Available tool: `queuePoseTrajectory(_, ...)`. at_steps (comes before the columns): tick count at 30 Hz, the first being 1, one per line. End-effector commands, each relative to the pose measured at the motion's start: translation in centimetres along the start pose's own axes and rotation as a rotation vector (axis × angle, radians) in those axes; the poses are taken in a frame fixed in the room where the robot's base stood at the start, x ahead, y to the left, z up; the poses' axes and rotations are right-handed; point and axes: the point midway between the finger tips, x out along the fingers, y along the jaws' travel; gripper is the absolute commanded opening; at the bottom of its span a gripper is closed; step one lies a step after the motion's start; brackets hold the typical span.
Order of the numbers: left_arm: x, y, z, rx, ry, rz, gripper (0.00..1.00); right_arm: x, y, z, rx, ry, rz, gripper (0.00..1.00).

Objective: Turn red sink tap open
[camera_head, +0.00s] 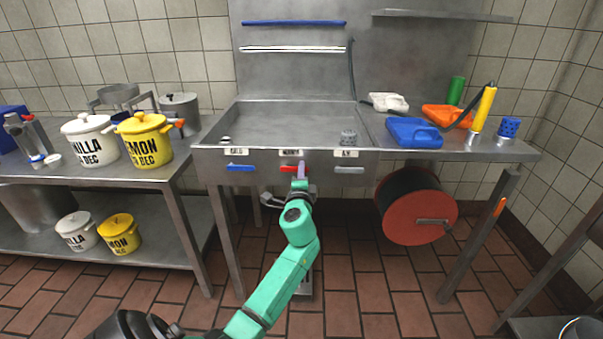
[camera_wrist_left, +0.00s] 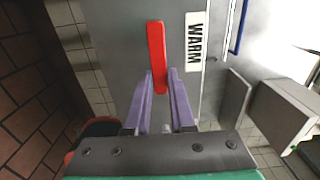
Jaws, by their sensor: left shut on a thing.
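The red sink tap (camera_head: 285,169) is a short bar on the sink's front panel, under the middle label. My left gripper (camera_head: 300,172) is at the right end of the tap. In the wrist view its two purple fingers (camera_wrist_left: 160,80) are shut on the tap's near end, one on each side. The fingertips partly hide that end. My right gripper is not in view.
A blue tap (camera_head: 241,168) is to the left and a grey tap (camera_head: 349,170) to the right on the same panel. A red hose reel (camera_head: 420,218) hangs below right. Pots stand on the left table (camera_head: 160,178). Trays and bottles sit right of the sink basin (camera_head: 285,118).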

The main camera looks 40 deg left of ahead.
Motion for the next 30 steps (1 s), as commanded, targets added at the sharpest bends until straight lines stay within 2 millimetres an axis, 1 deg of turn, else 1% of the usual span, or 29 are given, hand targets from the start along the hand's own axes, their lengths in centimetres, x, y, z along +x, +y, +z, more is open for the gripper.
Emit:
queuePoseTrajectory(23,-0.04,0.22,-0.07,0.003,0.002,0.004,0.00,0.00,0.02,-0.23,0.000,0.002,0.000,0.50)
queuePoseTrajectory(30,-0.04,0.53,-0.07,0.061,0.002,0.004,0.00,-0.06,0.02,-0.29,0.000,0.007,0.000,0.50)
